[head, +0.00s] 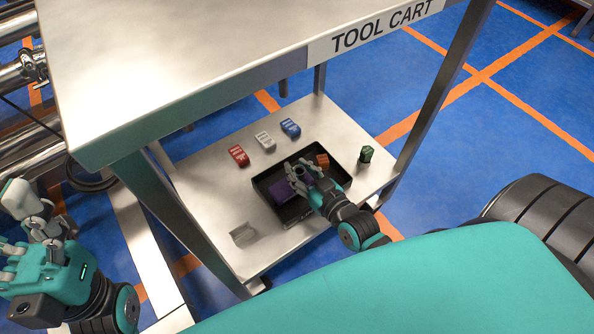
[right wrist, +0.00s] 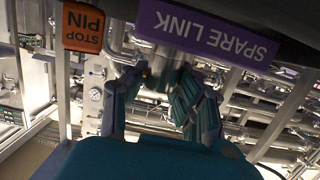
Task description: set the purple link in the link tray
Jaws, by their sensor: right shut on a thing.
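The black link tray (head: 293,222) sits on the cart's lower shelf. The purple link (head: 270,191) shows against the left part of the tray's inside, at the fingers of my right gripper (head: 303,174). That gripper is shut on the link over the tray; the fingers partly hide it, and I cannot tell whether it touches the tray floor. In the right wrist view a purple face reading SPARE LINK (right wrist: 205,30) is upside down near the top. My left gripper (head: 45,240) is at the far left, away from the cart shelf; its grip is unclear.
An orange block (head: 321,160) reading STOP PIN is at the tray's far right. Red (head: 238,155), white (head: 265,141) and blue (head: 290,128) pieces stand behind the tray. A green-black piece (head: 366,154) stands right of it, a metal bracket (head: 243,234) front left. The cart's top (head: 180,60) overhangs.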

